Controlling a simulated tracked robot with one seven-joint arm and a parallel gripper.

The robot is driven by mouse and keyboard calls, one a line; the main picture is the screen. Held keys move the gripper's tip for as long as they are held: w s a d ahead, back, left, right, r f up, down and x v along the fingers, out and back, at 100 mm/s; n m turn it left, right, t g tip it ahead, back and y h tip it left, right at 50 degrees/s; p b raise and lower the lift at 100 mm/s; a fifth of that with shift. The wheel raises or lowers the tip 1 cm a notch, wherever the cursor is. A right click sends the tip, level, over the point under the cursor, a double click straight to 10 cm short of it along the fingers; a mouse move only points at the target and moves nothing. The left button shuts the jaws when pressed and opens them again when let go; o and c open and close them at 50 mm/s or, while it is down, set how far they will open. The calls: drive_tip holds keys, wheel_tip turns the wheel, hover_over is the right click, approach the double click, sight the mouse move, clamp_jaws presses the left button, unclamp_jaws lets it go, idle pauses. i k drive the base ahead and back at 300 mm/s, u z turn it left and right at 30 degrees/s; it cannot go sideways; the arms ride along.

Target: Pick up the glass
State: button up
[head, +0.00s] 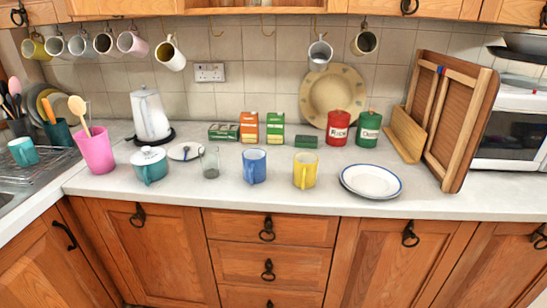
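A clear, greyish drinking glass (210,162) stands upright on the light countertop. It is between the teal lidded pot on its left and the blue mug on its right. Its walls are see-through and its base looks darker. My gripper is not in the head view, so its distance from the glass and its state do not show.
The counter's front strip is clear.

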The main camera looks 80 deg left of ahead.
sight(210, 160)
drive_tip(key=z, duration=0.95)
drive_tip(key=i, duration=0.15)
drive_tip(key=u, duration=3.65)
drive_tip(key=i, duration=1)
drive_tip(key=z, duration=0.2)
drive_tip(key=k, duration=0.8)
drive_tip(key=u, duration=0.2)
